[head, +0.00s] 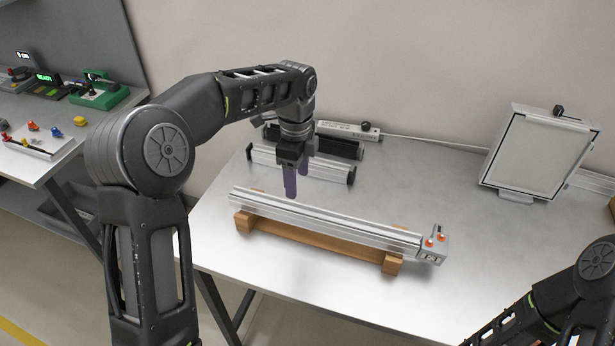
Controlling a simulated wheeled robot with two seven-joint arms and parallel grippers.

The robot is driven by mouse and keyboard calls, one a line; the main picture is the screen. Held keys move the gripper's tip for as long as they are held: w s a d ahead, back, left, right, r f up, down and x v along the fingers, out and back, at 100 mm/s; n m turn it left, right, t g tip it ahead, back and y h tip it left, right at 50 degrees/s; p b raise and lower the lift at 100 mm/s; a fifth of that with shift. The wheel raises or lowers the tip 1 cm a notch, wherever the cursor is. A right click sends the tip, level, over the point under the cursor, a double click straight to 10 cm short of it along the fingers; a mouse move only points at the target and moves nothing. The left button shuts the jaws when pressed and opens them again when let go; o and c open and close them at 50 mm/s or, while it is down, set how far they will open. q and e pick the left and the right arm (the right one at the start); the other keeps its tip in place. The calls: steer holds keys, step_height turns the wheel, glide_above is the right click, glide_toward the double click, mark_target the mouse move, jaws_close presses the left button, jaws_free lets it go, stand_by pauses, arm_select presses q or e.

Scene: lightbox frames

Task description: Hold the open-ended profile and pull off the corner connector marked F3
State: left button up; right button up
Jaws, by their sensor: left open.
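A long silver aluminium profile (320,222) lies across a wooden cradle (310,240) on the table. Its left end has no connector. A light grey corner connector (436,243) with orange-red dots sits on its right end; its marking is too small to read. My left gripper (296,187) points down, open and empty, above and just behind the left half of the profile, apart from it. Only part of my right arm shows at the lower right; its gripper is out of view.
Other shorter profiles (300,165) with dark end pieces lie behind my left gripper. A white power strip (348,130) lies at the back with a cable running right. A framed white panel (538,155) stands at the back right. The table (405,185) between them is clear.

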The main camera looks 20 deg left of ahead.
mark_target(298, 208)
arm_select(q)
steer(key=shift+f, duration=0.1)
step_height(298, 208, down, 12)
steer(key=shift+r, duration=0.1)
stand_by(0.6)
steer(key=shift+c, duration=0.3)
jaws_close()
stand_by(0.3)
steer(key=shift+c, duration=1.1)
jaws_free()
jaws_close()
